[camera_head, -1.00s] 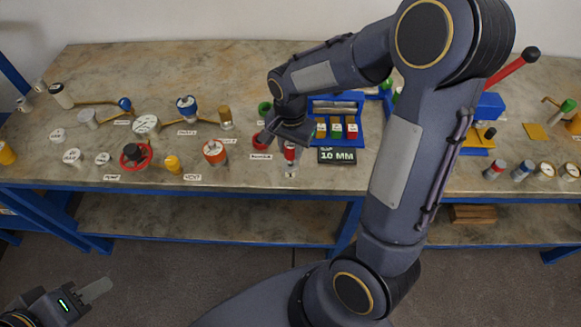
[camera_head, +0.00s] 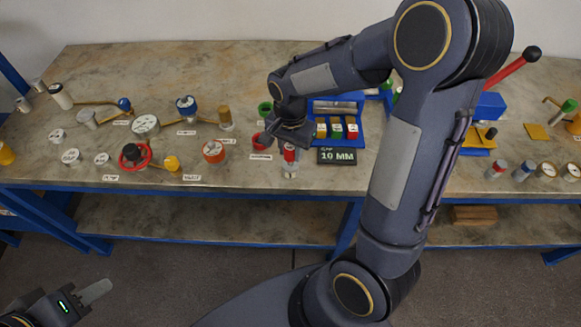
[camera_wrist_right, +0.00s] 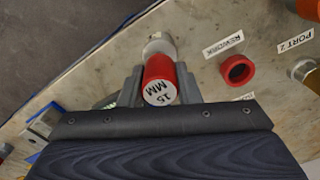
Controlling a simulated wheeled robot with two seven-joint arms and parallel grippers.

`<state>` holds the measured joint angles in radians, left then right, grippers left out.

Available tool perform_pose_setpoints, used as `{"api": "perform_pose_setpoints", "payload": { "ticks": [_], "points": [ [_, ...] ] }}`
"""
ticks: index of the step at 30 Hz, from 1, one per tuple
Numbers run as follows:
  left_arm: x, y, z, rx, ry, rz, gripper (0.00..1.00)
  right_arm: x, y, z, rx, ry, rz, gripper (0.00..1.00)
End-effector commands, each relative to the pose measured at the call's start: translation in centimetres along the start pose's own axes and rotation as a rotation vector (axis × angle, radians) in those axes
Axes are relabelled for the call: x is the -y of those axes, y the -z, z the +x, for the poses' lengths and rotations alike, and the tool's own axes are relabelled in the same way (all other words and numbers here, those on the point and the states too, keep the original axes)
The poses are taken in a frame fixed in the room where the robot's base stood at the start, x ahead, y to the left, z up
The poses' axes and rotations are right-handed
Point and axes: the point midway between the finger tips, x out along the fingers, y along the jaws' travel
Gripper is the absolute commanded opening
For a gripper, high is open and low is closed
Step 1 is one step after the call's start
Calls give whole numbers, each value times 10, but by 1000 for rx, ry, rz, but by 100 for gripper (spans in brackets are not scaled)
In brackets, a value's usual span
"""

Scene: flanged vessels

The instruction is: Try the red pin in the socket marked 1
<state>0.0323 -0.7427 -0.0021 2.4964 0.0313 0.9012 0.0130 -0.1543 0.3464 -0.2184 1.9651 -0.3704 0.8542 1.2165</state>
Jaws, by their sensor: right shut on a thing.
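The red pin (camera_head: 289,153) is upright between the fingers of my right gripper (camera_head: 289,146), at the front middle of the bench. In the right wrist view the red pin (camera_wrist_right: 160,82) shows a white top reading "15 MM", with the gripper fingers (camera_wrist_right: 158,88) shut on its two sides. A pale metal cylinder (camera_wrist_right: 158,44) shows just beyond the red part. I cannot tell whether it is the pin's shank or the socket. The mark 1 is not readable now. My left gripper (camera_head: 95,291) is low at the left, off the bench; its jaw opening is unclear.
A red cup (camera_wrist_right: 238,70) stands beside the pin, near a "REWORK" label (camera_wrist_right: 223,44). A dark display (camera_head: 337,156) reading "10 MM" and a blue rack (camera_head: 350,112) with coloured blocks are close on the right. Flanged vessels (camera_head: 145,125) stand to the left.

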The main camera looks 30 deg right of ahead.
Motion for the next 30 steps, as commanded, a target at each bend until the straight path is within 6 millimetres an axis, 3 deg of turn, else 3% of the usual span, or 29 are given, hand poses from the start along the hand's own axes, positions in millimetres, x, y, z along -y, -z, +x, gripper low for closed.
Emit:
{"api": "perform_pose_setpoints", "payload": {
  "ticks": [30],
  "points": [
    [-5,6,-11,0,0,0,36,0,0,-17,0,1,0,5]
  ]
}}
